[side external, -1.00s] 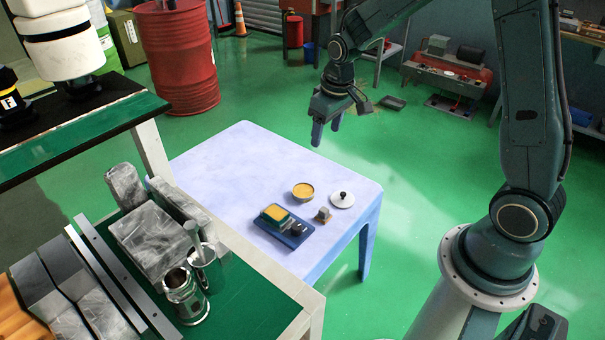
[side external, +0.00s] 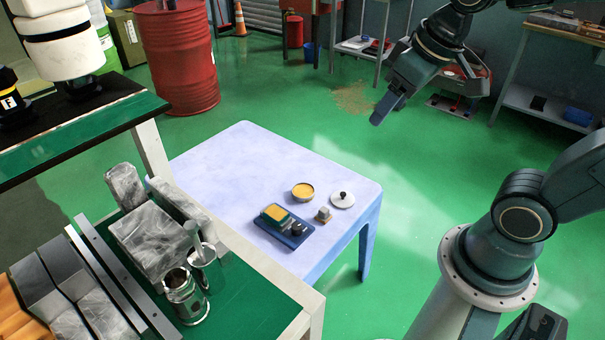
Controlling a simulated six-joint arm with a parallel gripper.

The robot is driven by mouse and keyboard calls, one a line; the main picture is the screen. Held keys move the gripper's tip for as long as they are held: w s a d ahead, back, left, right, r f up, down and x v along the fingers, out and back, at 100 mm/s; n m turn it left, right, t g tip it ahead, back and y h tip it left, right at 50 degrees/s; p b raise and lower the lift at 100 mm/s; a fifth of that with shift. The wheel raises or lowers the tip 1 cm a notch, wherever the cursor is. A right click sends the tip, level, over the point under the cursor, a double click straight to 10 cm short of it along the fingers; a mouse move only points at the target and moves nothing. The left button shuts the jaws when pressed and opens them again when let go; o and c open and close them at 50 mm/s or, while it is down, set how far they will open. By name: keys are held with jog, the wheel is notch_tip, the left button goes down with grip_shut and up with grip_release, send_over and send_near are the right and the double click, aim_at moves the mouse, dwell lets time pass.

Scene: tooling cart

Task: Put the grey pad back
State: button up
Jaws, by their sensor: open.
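My gripper (side external: 383,112) is open and empty, seen nearly side-on. It is raised in the upper right of the view, well away from the tabletop items. A small grey block (side external: 323,215) with a brownish side sits on the pale table; it is the only small grey piece I make out, and I cannot tell for sure that it is the pad. Left of it lies a dark blue tray (side external: 273,233) holding a green block with a yellow top (side external: 275,214) and a small dark piece (side external: 297,229). No other grey pad is clear.
A round tin with yellow contents (side external: 303,191) and a white lid with black knob (side external: 342,200) stand near the block. The pale table (side external: 230,165) is clear on its far left. A cart with metal blocks and cups (side external: 185,297) stands in front left.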

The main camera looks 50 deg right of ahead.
jog(key=s+a, duration=0.1)
jog(key=s, duration=0.5)
jog(key=shift+s+r+t, duration=0.3)
jog(key=shift+r+t, duration=0.05)
jog(key=shift+t, duration=0.05)
